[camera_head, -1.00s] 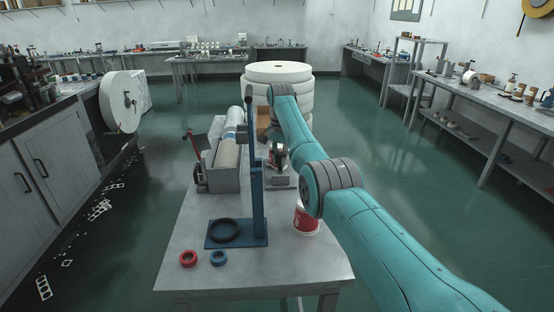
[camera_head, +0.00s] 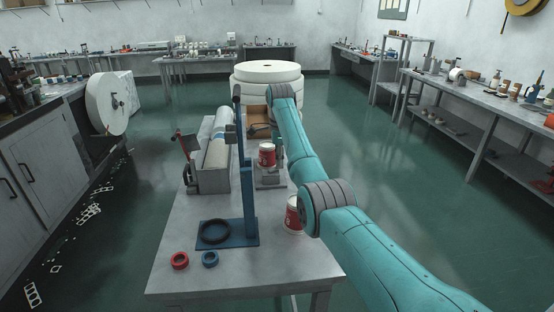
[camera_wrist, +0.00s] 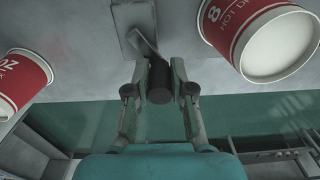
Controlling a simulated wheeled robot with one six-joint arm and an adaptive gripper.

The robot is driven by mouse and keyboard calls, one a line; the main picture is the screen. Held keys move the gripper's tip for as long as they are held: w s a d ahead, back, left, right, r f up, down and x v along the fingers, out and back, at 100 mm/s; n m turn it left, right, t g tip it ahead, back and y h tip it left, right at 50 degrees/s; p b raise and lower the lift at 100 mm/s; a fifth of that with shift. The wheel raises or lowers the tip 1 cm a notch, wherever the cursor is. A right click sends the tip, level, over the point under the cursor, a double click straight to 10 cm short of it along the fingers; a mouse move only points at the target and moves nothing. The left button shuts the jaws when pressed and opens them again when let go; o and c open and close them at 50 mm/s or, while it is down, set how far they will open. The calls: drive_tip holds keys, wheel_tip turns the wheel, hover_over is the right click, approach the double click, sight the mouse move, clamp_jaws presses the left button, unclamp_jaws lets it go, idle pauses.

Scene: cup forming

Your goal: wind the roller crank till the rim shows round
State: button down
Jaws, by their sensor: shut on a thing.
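My gripper (camera_wrist: 160,90) is shut on the dark knob (camera_wrist: 158,84) of the roller crank in the wrist view. The grey crank arm (camera_wrist: 143,43) runs up from the knob to a metal plate. In the head view my arm hides the gripper and the crank. A red and white paper cup (camera_head: 267,156) sits upright on the grey forming stand (camera_head: 269,178). In the wrist view a red and white cup (camera_wrist: 240,24) at upper right shows a pale round end. I cannot tell how well its rim is formed.
A second red and white cup (camera_head: 292,216) stands on the table (camera_head: 240,275) beside my arm. A blue stand (camera_head: 248,195) with a black ring is at front. Red (camera_head: 180,261) and blue (camera_head: 210,259) rings lie nearby. A paper-roll feeder (camera_head: 208,170) is left.

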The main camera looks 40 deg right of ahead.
drive_tip(key=shift+s+a+m, duration=0.1)
drive_tip(key=shift+s+m, duration=0.2)
drive_tip(key=shift+m, duration=0.45)
drive_tip(key=shift+s+m, duration=0.25)
drive_tip(key=shift+m, duration=0.5)
drive_tip(key=c, duration=1)
unclamp_jaws()
